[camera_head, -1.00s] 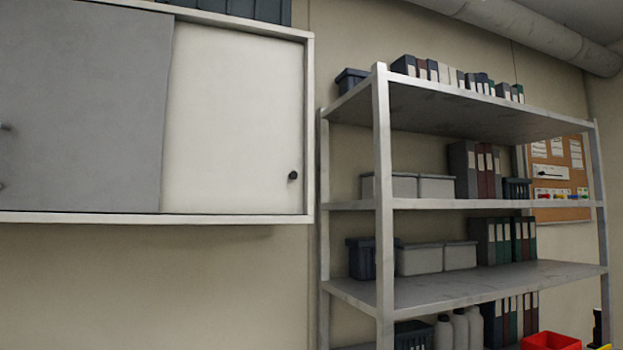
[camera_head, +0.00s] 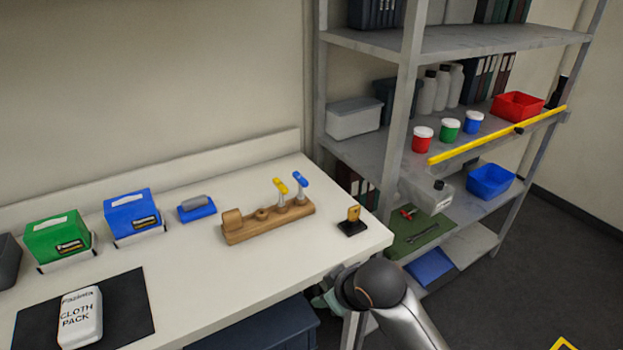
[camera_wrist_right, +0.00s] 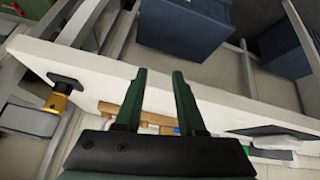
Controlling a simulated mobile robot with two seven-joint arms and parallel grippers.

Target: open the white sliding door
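The white sliding door is not in any current view; the head view now looks down at the workbench. My right gripper (camera_head: 326,300) is at the front edge of the white bench (camera_head: 215,285), low and partly hidden by my own wrist. In the right wrist view its two dark green fingers (camera_wrist_right: 160,75) stand apart with nothing between them but the bench edge behind. My left gripper is not in view.
The bench holds a wooden tool holder (camera_head: 268,220), a green box (camera_head: 58,236), a blue box (camera_head: 133,214) and a cloth pack (camera_head: 81,317). A metal shelf rack (camera_head: 396,130) stands to the right, with a yellow bar (camera_head: 490,138) across it. Open floor lies at lower right.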

